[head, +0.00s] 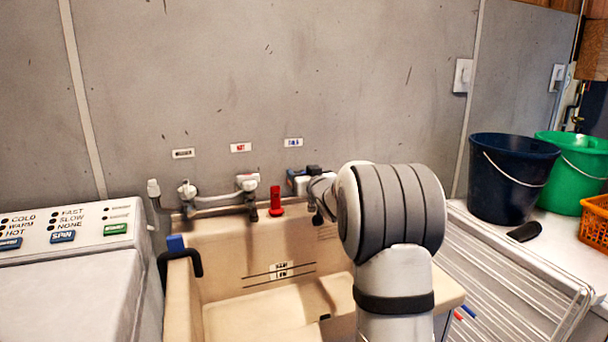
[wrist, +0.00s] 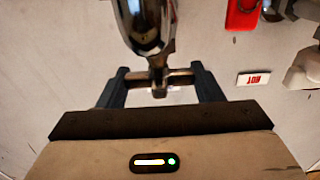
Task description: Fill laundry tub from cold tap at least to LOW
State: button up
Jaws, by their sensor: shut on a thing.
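The beige laundry tub (head: 180,290) stands below the wall, its inside partly hidden by my arm. Two marked lines with labels (head: 282,269) show on its back wall. I see no stream of water and cannot make out a water level. My gripper (head: 305,180) is at the tap under the blue-lettered label (head: 293,142), the rightmost of three. In the wrist view my gripper (wrist: 160,74) is shut on the crossbar handle (wrist: 158,83) of a chrome tap (wrist: 146,22), one finger at each side. The spout end is mostly hidden by my arm.
Left of it are the hot tap (head: 247,182) with a red label (head: 240,147) and a red piece (head: 276,202). A washing machine (head: 70,275) stands left. Dark blue (head: 510,180) and green (head: 575,172) buckets and an orange basket (head: 595,222) stand right.

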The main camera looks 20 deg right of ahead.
jog(key=shift+r+n+y+p, duration=0.25)
jog(key=shift+y+p, duration=0.25)
jog(key=shift+p, duration=0.65)
jog(key=shift+c, duration=0.3)
jog(key=shift+d+n+y+p, duration=0.1)
jog(key=shift+n+y+p, duration=0.3)
jog(key=shift+p, duration=0.35)
jog(key=n+g+y+p, duration=0.1)
jog(key=n+y+p, duration=0.2)
jog(key=y+p, duration=0.2)
jog(key=shift+r+p, duration=0.1)
jog(key=shift+p, duration=0.6)
jog(key=n+g+y+p, duration=0.3)
jog(key=y+p, duration=0.1)
jog(key=shift+n+y, duration=0.35)
jog(key=shift+y, duration=0.05)
jog(key=n+g+y+p, duration=0.2)
jog(key=g, duration=0.1)
jog(key=n+g+y+p, duration=0.1)
jog(key=n+g+y, duration=0.1)
jog(key=shift+f, duration=0.35)
jog(key=shift+n+g+p, duration=0.3)
jog(key=shift+g, duration=0.1)
jog(key=o, duration=1)
